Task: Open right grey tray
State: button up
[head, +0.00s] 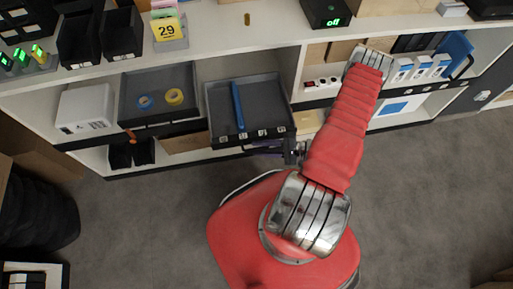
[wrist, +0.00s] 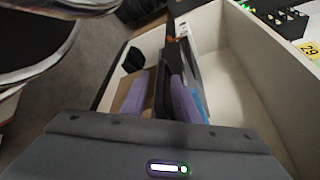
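The right grey tray (head: 258,100) sits in the middle shelf bay, with a long blue object (head: 238,105) lying in it. Its floor shows from above and its front edge reaches a little further forward than that of the left grey tray (head: 187,80). My gripper (head: 268,147) is low at the right tray's front edge, pointing left. I cannot tell if it touches the tray. In the wrist view, purple finger-like parts (wrist: 185,98) stand beside a dark upright piece. Whether the fingers are closed on anything is unclear.
The left tray holds a blue roll (head: 144,102) and a yellow roll (head: 174,97). A white box (head: 85,108) stands further left. Black bins (head: 121,33) and a "29" calendar (head: 167,30) are on the top surface. Clear grey floor (head: 150,220) lies in front.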

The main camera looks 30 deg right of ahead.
jog(key=shift+x, duration=0.9)
jog(key=shift+c, duration=0.5)
grip_shut()
